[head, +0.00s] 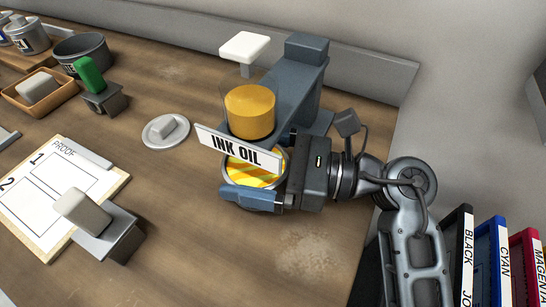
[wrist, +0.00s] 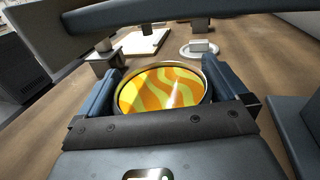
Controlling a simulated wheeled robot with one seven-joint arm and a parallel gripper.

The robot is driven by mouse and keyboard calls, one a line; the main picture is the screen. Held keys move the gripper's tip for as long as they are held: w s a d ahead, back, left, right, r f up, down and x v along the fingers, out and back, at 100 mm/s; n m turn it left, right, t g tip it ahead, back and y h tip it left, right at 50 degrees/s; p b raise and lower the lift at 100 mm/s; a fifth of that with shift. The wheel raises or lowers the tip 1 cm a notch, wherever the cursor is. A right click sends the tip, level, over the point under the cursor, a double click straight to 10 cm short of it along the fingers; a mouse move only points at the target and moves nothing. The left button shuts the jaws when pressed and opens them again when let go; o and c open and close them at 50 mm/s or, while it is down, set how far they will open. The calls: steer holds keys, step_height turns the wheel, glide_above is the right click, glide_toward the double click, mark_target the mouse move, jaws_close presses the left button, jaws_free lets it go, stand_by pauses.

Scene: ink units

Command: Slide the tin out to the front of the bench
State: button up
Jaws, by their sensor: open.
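The tin is round with a yellow and orange wavy-striped lid (head: 258,178) and a metal rim. In the head view it sits below the INK OIL sign, which hides part of it. In the wrist view the tin (wrist: 160,90) fills the space between the fingers. My gripper (head: 247,183) comes in from the right, low over the bench (head: 170,215). In the wrist view my gripper (wrist: 162,86) is open, with one blue finger on each side of the tin. I cannot tell whether either finger touches it.
A blue-grey stand (head: 300,85) holds an amber oil vessel (head: 250,108) and the INK OIL sign (head: 240,146) just above the tin. A small round dish (head: 152,134) lies left of it. A proof board (head: 35,210) and a block on a stand (head: 108,232) are farther left. The front bench is clear.

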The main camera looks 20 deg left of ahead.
steer(key=shift+a, duration=0.2)
steer(key=c, duration=1.1)
steer(key=shift+s, duration=0.15)
